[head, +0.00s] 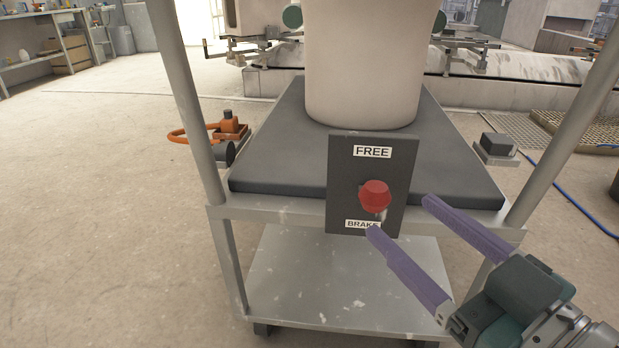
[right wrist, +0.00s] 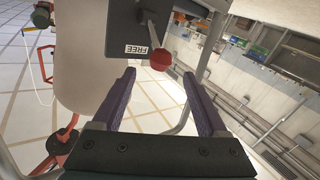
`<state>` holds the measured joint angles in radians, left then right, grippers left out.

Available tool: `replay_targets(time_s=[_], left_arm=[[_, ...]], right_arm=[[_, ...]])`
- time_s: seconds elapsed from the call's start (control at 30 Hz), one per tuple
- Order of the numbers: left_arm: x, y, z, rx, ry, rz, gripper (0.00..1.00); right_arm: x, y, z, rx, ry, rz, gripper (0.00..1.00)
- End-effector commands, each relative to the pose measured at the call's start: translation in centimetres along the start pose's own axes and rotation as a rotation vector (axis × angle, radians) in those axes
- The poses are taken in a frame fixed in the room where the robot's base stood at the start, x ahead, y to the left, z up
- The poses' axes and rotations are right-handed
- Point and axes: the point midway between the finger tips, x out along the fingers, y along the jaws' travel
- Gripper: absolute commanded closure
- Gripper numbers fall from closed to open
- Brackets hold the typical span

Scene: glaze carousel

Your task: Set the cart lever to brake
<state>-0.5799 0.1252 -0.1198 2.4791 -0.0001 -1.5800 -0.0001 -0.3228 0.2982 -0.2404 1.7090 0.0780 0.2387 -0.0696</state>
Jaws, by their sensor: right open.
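The cart lever has a red knob (head: 375,196) on a short grey rod. It sticks out from a dark plate (head: 343,190) on the cart's front edge. The FREE label (head: 372,152) is at the top of the plate and the BRAKE label (head: 362,224) at the bottom. The rod's base shows just below the knob, so the lever appears tilted up toward FREE. My right gripper (head: 398,214) is open, its purple fingers pointing at the plate, with one tip over the BRAKE label's edge. In the right wrist view the knob (right wrist: 160,62) is beyond the fingertips, apart from them. My left gripper is out of view.
The grey cart has a dark top (head: 270,165), a lower shelf (head: 340,295) and upright posts (head: 190,110) on both sides. A large pale cylinder (head: 360,60) stands on its top. An orange device (head: 228,128) lies left of the cart. Floor at left is clear.

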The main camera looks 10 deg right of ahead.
Motion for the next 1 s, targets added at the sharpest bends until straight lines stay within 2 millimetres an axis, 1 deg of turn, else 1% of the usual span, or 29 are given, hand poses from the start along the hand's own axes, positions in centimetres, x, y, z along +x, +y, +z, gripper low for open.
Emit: replay_targets(time_s=[0.03, 0.17, 0.27, 0.5, 0.6, 0.7, 0.8, 1.0], left_arm=[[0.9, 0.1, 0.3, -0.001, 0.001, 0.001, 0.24], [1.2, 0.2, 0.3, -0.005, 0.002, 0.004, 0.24], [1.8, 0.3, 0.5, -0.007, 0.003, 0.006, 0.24], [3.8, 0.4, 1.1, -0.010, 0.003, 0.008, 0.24], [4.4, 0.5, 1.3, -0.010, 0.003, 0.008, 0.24], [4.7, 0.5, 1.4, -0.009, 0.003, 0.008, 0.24], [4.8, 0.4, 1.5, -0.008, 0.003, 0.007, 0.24], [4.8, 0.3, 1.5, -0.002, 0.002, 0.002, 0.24]], right_arm=[[0.1, -0.1, 0.8, -0.002, 0.006, 0.000, 0.24], [0.9, -0.1, 0.7, -0.003, 0.016, 0.001, 0.24], [2.4, -0.1, 0.7, -0.003, 0.019, 0.002, 0.24], [7.0, -0.1, 0.8, -0.003, 0.017, 0.001, 0.24], [8.5, -0.1, 0.7, -0.003, 0.016, 0.001, 0.24], [9.4, -0.1, 0.6, -0.003, 0.014, 0.000, 0.24], [9.9, -0.1, 0.5, -0.003, 0.013, 0.000, 0.24], [9.9, -0.1, 0.4, -0.002, 0.011, 0.000, 0.24]])
